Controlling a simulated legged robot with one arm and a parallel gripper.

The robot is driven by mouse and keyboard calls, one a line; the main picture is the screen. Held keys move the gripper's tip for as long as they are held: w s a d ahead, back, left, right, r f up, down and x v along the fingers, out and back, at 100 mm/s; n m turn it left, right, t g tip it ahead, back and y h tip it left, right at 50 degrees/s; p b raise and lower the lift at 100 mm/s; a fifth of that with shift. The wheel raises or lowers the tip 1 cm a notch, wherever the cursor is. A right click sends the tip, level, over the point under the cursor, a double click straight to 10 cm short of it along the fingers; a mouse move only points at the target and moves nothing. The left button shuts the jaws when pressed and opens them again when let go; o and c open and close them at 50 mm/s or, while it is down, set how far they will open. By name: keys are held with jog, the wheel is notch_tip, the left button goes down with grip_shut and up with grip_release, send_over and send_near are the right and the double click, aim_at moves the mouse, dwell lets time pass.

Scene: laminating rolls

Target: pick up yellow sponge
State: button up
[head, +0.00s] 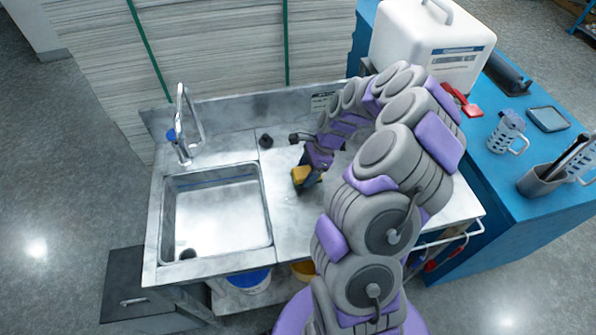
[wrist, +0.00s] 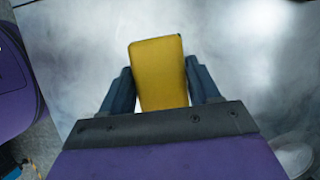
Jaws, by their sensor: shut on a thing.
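The yellow sponge (wrist: 160,72) is a plain block between the two dark fingers of my gripper (wrist: 160,90) in the wrist view. Both fingers press against its sides, and its lower end is hidden behind the gripper's body. In the head view the sponge (head: 301,175) shows beside my gripper (head: 309,180), over the metal counter to the right of the sink. My gripper is shut on the sponge. I cannot tell whether the sponge still touches the counter.
The metal counter (head: 293,235) holds a sink (head: 217,215) with a tap (head: 184,130) at the left. A small black knob (head: 266,141) is near the back. A blue bench (head: 500,190) at the right carries a white container (head: 425,45), a mug (head: 507,132) and a grey holder (head: 543,182).

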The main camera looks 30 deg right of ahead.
jog(key=s+d, duration=0.2)
jog(key=d, duration=0.1)
jog(key=s+d+p, duration=0.1)
jog(key=s+d, duration=0.2)
jog(key=d, duration=0.1)
jog(key=s+d+r+p, duration=0.1)
jog(key=s+d, duration=0.2)
jog(key=shift+d+r, duration=0.1)
jog(key=shift+d, duration=0.2)
